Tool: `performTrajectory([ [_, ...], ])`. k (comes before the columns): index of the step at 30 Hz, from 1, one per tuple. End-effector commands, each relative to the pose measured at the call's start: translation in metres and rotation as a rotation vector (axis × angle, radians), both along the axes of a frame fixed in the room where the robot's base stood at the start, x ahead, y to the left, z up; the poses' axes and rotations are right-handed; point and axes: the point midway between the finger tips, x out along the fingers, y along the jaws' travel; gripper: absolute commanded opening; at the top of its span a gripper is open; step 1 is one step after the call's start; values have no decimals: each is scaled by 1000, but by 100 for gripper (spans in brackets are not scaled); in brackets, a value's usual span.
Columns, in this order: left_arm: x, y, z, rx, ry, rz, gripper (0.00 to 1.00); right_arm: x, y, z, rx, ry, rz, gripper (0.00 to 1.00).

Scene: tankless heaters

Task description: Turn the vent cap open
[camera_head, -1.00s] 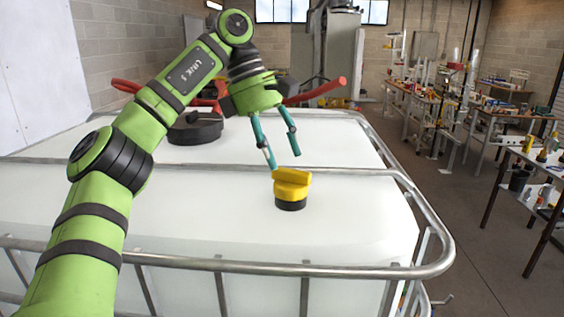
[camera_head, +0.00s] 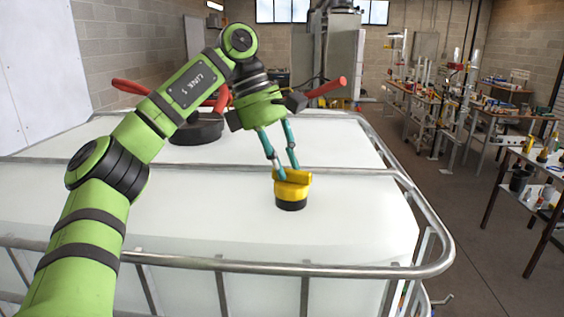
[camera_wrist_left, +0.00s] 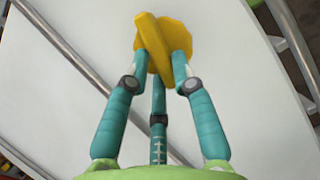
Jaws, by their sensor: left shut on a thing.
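The yellow vent cap (camera_head: 291,191) stands upright on a short black base (camera_head: 291,204) on top of the white tank (camera_head: 200,205). A raised yellow grip bar runs across the cap's top. My left gripper (camera_head: 287,174) reaches down from above with its teal fingers at the grip bar. In the left wrist view the fingers (camera_wrist_left: 160,68) close on both sides of the bar of the yellow cap (camera_wrist_left: 150,32), which lies at a slant between them. My right gripper is not in view.
A metal rail frame (camera_head: 300,268) runs around the tank's top, with a crossbar (camera_head: 180,169) behind the cap. A large black lid (camera_head: 196,131) and red handles (camera_head: 327,87) lie further back. Workbenches (camera_head: 500,112) stand at the right, beyond open floor.

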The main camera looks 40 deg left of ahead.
Motion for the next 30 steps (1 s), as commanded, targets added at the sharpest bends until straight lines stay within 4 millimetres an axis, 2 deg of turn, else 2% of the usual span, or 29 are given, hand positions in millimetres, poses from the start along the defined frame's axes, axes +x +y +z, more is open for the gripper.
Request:
performTrajectory([
  [3, -2, -1, -3, 1, -5, 95, 0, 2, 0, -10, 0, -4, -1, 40],
  [10, -5, -1, -1, 0, -3, 271, 0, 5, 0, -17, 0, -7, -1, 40],
  [21, -6, -1, 1, -1, -2, 304, 0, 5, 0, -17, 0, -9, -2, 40],
  [22, -6, -1, 1, -1, -2, 304, 37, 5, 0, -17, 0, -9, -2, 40],
  [23, -6, -1, 1, -1, -2, 303, 49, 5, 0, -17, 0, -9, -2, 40],
  [30, -6, -1, 0, 0, -2, 301, 49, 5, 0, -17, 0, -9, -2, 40],
])
